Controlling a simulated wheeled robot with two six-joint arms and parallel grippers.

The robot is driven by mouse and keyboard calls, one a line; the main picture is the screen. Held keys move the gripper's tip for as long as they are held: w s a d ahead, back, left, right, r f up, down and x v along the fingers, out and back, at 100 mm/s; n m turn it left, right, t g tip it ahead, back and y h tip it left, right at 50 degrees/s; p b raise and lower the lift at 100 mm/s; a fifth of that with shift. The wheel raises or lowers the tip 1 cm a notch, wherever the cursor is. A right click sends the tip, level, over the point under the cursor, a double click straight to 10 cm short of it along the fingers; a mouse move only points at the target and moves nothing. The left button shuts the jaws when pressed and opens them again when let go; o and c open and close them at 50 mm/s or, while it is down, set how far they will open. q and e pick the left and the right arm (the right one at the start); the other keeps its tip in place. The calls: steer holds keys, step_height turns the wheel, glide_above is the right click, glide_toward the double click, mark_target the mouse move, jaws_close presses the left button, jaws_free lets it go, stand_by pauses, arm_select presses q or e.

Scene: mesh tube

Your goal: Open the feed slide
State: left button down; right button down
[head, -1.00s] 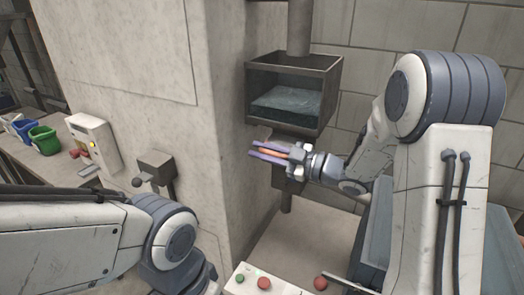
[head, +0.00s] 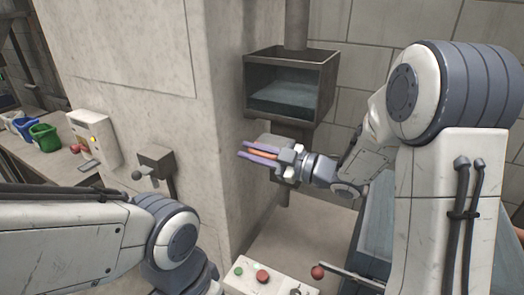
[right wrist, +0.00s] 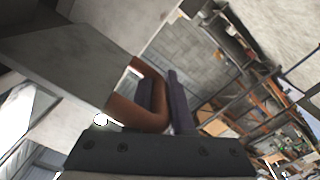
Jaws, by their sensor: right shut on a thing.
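The feed slide is a flat grey plate (head: 277,140) under the open-topped hopper (head: 322,95), and part of it sticks out toward me. Its orange-brown handle (head: 262,153) sits between the purple fingers of my right gripper (head: 242,150), which is shut on it. In the right wrist view the bent handle (right wrist: 152,108) joins the grey slide plate (right wrist: 75,62), and my right gripper's fingers (right wrist: 165,98) pass around the handle. The hopper holds blue-grey material. My left arm enters at the lower left; its gripper is out of view.
A concrete pillar (head: 150,70) stands left of the hopper. A lever box (head: 155,165) and a control box (head: 94,138) are at the left, near green and blue bins (head: 43,138). A button panel (head: 245,275) and a red ball knob (head: 317,272) are at the bottom.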

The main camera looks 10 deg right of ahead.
steer(key=shift+s+a, duration=0.25)
steer(key=shift+a, duration=0.05)
steer(key=shift+w, duration=0.15)
steer(key=c, duration=0.8)
jaws_free()
steer(key=shift+d, duration=0.2)
steer(key=shift+d, duration=0.2)
steer(key=b+v, duration=0.3)
steer(key=v, duration=0.7)
